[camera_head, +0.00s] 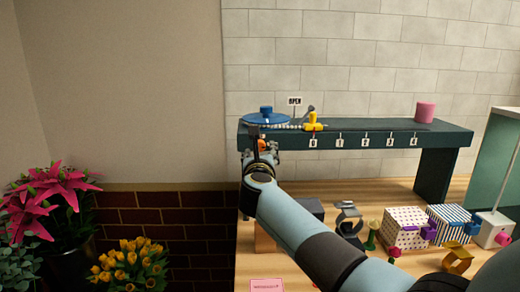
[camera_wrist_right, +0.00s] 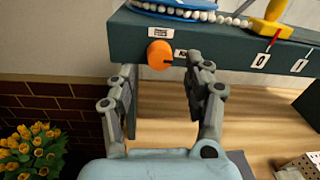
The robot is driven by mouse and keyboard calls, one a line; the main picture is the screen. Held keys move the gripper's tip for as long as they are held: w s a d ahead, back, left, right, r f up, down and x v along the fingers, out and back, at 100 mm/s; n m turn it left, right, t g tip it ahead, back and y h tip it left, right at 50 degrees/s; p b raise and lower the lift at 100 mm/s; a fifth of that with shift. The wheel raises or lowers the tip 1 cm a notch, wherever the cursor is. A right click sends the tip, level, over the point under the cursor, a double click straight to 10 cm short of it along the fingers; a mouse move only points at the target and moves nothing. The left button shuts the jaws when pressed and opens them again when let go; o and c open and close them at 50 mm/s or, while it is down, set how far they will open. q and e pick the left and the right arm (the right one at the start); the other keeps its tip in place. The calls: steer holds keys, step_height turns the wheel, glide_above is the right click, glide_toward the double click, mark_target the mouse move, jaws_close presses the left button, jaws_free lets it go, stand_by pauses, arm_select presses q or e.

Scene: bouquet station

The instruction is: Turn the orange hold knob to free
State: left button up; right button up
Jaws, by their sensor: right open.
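The orange hold knob (camera_wrist_right: 160,55) sits on the front face of the dark green shelf (camera_wrist_right: 230,52), near its left end. A small dark mark shows at its right side. One white label (camera_wrist_right: 160,32) is above the knob and another (camera_wrist_right: 181,54) is right of it; their text is too small to read. My right gripper (camera_wrist_right: 162,78) is open, with one finger on each side of the knob in the picture; I cannot tell whether either touches it. In the head view the knob (camera_head: 262,143) is partly hidden by my right gripper (camera_head: 261,155). My left gripper is out of view.
Flowers (camera_head: 130,265) stand at the left.

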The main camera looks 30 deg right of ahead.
mark_target(260, 146)
steer(key=shift+x, duration=1.2)
steer(key=shift+a, duration=0.1)
jaws_close()
